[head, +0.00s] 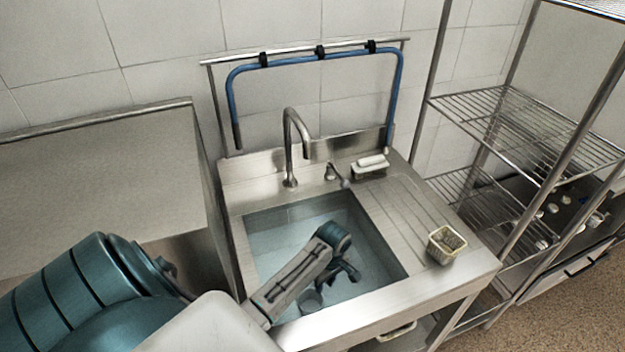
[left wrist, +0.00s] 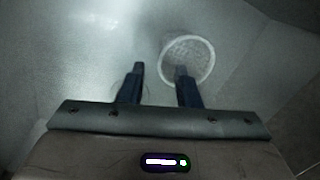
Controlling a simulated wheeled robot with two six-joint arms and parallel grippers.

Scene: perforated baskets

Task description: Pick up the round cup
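The round cup (head: 311,299) is small and grey in the head view, low in the sink basin near its front wall. In the left wrist view its pale round rim (left wrist: 211,58) and mesh-like inside face the camera. My left gripper (head: 340,272) reaches down into the basin, beside the cup. In the left wrist view the left gripper (left wrist: 160,70) has its fingers apart with nothing held. The right finger overlaps the cup's opening, and the left finger is outside the rim. I cannot tell whether the finger is inside the cup or above it. My right gripper is not in view.
The steel sink (head: 345,323) has walls around the basin. A faucet (head: 290,150) rises behind it. A square perforated basket (head: 444,246) stands on the drainboard at right, with a white soap holder (head: 370,166) at the back. A wire rack (head: 530,130) stands further right.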

